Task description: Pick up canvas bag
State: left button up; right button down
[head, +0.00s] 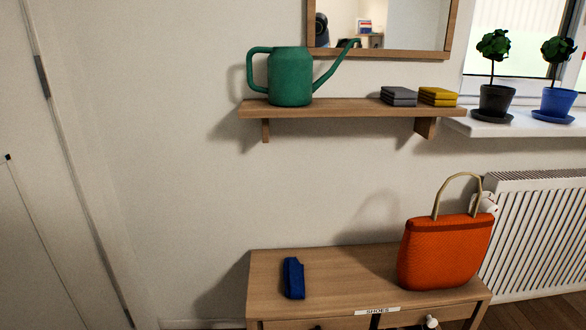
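The bag (445,252) is orange-red with a beige looped handle (457,180) standing up above it. It stands upright on the right end of a low wooden cabinet (345,268). Nothing covers its front or its handle. Neither of my grippers shows in the head view.
A folded dark blue item (293,278) lies on the cabinet's left part. A wall shelf (340,108) above holds a green watering can (290,77) and grey (398,96) and yellow (438,96) folded stacks. A white radiator (535,235) stands right of the bag.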

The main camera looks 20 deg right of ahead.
aim_at(440, 251)
jog(key=z, duration=0.4)
jog(key=l+z, duration=0.1)
jog(key=z, duration=0.25)
jog(key=i+z, duration=0.1)
jog(key=z, duration=0.3)
jog(key=l+z, duration=0.1)
jog(key=z, duration=0.3)
